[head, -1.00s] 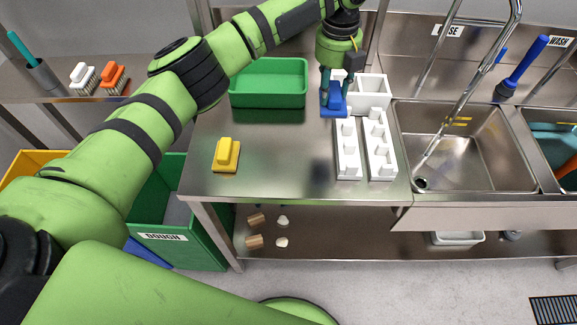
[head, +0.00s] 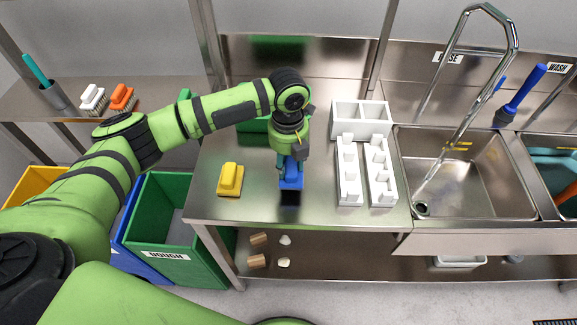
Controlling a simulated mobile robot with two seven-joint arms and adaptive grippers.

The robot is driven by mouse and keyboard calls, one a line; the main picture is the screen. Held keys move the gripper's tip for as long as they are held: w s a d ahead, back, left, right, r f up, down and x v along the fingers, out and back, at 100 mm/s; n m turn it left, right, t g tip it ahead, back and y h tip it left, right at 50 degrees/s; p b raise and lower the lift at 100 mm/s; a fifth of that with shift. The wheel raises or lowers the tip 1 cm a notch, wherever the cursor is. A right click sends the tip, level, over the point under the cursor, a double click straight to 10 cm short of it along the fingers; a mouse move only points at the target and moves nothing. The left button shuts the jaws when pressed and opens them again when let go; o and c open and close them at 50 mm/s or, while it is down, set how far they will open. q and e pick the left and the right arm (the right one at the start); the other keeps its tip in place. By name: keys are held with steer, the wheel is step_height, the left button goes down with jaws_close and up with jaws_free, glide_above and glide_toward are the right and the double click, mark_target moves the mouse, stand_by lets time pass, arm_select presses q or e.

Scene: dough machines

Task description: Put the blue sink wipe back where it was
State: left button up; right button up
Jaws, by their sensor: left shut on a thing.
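The blue sink wipe (head: 291,184) has a flat base and a raised grip. My left gripper (head: 290,168) is shut on its grip and holds it over the steel table (head: 255,207), between the yellow wipe (head: 230,180) and the white racks. A dark reflection shows on the table just below the blue wipe; I cannot tell whether the wipe touches the table. The yellow wipe stands on the table to the left. My right gripper is not in view.
White slotted racks (head: 348,197) and a white divided box (head: 361,119) stand right of the gripper. A green tray (head: 252,125) is partly hidden behind my arm. The sink (head: 470,178) is at the right. Green dough bin (head: 160,215) stands left of the table.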

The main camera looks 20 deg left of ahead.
mark_target(289, 171)
arm_select(q)
step_height(289, 171, down, 4)
steer(key=shift+r+p, duration=0.25)
steer(key=shift+p, duration=0.4)
steer(key=shift+f, duration=0.25)
steer(key=o, duration=1)
step_height(289, 171, up, 11)
steer(key=b, duration=0.3)
steer(key=shift+w, duration=0.1)
steer(key=shift+r, duration=0.55)
